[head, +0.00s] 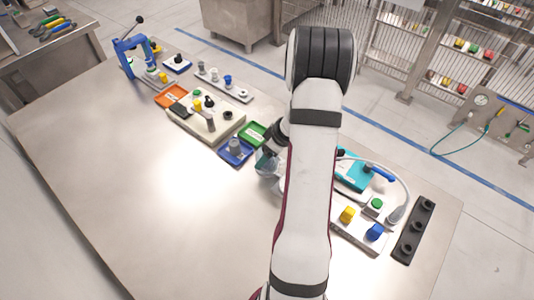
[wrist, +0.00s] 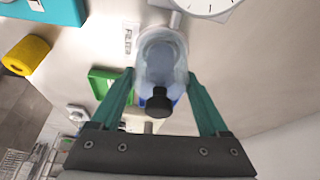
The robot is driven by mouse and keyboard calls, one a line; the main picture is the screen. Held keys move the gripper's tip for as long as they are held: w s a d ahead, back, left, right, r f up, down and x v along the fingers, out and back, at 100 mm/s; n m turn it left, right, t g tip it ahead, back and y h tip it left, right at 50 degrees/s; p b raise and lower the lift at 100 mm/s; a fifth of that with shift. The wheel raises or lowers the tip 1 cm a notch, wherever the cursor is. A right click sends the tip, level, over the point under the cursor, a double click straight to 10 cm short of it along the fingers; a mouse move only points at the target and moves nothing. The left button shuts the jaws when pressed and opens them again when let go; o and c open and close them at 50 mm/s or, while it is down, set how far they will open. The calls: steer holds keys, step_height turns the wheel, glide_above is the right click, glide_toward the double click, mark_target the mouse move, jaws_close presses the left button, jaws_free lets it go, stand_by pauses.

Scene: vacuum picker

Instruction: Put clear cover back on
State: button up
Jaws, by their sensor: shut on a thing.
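The clear cover (wrist: 160,50) is a see-through, bluish cup with a black knob (wrist: 158,101) at its near end. My gripper (wrist: 161,76) is shut on it, with one teal finger on each side. In the head view the clear cover (head: 267,163) shows just left of my arm, above the table near the blue tray. My arm hides much of my gripper there. A label reading FILTER (wrist: 128,40) and a white round gauge (wrist: 207,6) lie beyond the cover. I cannot tell whether the cover touches anything past my fingers.
A green tray (head: 252,134), blue tray (head: 236,152) and orange tray (head: 172,96) lie left of my arm. A teal box (head: 354,170), yellow knob (head: 347,215) and blue knob (head: 375,232) stand right of it, near a black rack (head: 413,235). The table's front left is clear.

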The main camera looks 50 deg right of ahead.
steer(key=o, duration=1.2)
steer(key=shift+o, duration=0.2)
steer(key=shift+r, duration=0.1)
steer(key=shift+r, duration=3.4)
jaws_close()
